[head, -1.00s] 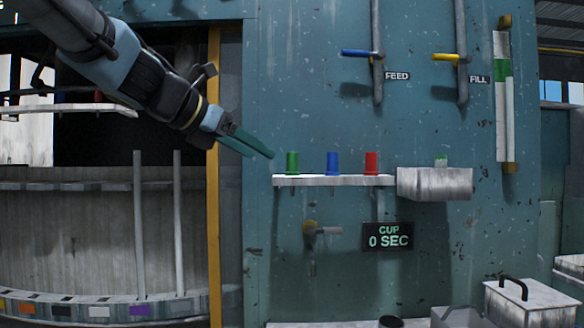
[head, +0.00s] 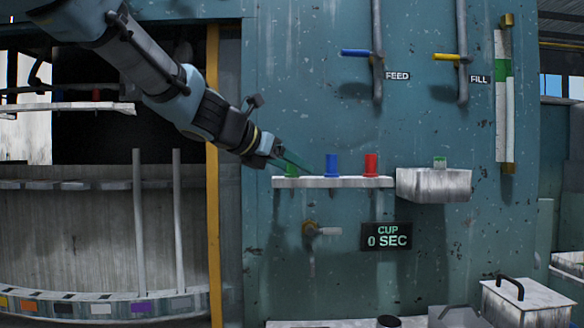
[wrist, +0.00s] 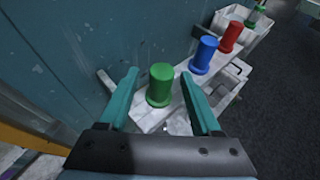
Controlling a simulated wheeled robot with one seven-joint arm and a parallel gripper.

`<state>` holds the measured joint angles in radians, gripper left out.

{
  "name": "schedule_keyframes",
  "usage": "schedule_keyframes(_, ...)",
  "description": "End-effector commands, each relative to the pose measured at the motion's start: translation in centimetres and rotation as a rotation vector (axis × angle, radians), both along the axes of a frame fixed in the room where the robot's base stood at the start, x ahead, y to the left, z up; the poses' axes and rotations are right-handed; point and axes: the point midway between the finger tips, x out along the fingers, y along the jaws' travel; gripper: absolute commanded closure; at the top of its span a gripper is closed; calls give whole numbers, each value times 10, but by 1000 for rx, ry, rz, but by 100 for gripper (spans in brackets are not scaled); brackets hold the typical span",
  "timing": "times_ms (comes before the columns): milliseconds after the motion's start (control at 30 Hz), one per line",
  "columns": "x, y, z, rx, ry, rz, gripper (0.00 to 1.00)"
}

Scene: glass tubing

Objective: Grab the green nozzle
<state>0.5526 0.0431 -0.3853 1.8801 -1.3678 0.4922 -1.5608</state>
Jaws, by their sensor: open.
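The green nozzle (wrist: 160,85) stands upright on a white shelf (wrist: 150,121), between the two open fingers of my gripper (wrist: 162,95) in the wrist view. Gaps show between it and each finger. In the head view my gripper (head: 297,161) reaches in from the left at the shelf's left end, and its fingers partly hide the green nozzle (head: 291,173). A blue nozzle (head: 332,165) and a red nozzle (head: 371,164) stand upright to the right on the same shelf.
A white box (head: 433,184) with a small green-topped item is right of the shelf. Below are a tap (head: 312,231) and a display (head: 386,236) reading CUP 0 SEC. Blue (head: 357,53) and yellow (head: 446,57) levers sit higher. The teal wall (wrist: 55,50) is close beside the gripper.

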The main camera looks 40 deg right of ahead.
Motion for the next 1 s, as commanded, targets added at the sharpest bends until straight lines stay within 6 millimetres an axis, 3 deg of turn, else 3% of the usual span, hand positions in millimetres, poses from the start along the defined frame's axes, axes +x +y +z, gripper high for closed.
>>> schedule_keyframes(167,0,0,0,0,0,0,35)
schedule_keyframes(733,0,0,0,0,0,0,99)
schedule_keyframes(1000,0,0,0,-1,0,0,100)
